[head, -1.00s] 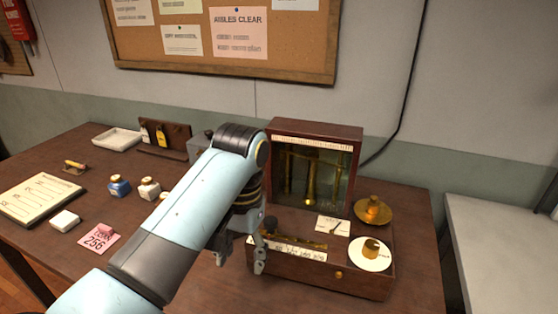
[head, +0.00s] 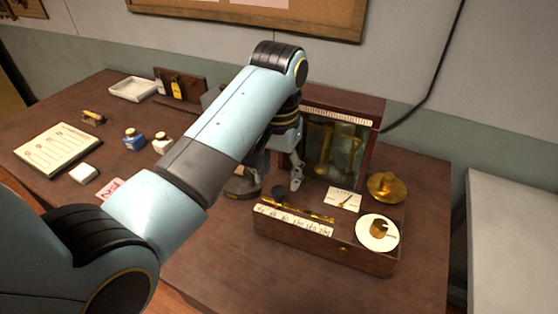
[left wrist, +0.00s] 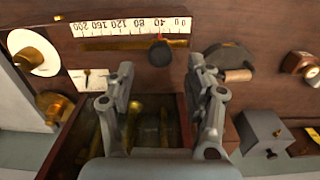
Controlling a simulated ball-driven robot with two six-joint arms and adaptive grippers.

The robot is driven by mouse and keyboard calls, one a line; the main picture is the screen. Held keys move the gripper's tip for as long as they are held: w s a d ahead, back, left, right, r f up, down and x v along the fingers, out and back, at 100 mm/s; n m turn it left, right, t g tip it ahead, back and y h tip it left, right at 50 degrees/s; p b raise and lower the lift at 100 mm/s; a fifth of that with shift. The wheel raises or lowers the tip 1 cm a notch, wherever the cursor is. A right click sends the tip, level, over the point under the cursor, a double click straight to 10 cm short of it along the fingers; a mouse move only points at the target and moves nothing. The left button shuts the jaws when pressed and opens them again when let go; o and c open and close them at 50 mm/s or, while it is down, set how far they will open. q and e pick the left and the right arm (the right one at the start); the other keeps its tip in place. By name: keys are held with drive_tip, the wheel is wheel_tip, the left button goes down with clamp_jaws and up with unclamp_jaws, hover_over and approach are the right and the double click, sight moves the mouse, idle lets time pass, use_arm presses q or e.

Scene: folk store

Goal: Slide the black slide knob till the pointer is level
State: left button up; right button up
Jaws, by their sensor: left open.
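The black slide knob (head: 279,192) sits near the left end of the brass slide bar (head: 315,213) on the wooden instrument box. In the left wrist view the knob (left wrist: 160,52) is near the low-number end of the scale (left wrist: 135,27). A small white card (head: 344,199) carries a thin dark pointer, which looks slanted in the head view; its exact reading is too small to tell. My left gripper (head: 297,178) is open and empty, behind and above the knob. In the left wrist view its spread fingertips (left wrist: 161,66) appear either side of the knob, apart from it. My right gripper is out of view.
A glass-fronted case (head: 335,145) stands behind the slide. A white dial with a brass knob (head: 378,233) and a brass pan (head: 387,186) are on the right. A dark device (head: 243,183) stands left of the box. Bare table lies in front.

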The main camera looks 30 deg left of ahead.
sight(279, 190)
use_arm(q)
wheel_tip(279, 190, down, 3)
drive_tip(key=shift+r, duration=0.1)
drive_tip(key=shift+f, duration=0.95)
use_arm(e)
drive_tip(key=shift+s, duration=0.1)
use_arm(q)
drive_tip(key=shift+c, duration=0.4)
drive_tip(key=c, duration=0.8)
drive_tip(key=shift+o, duration=0.2)
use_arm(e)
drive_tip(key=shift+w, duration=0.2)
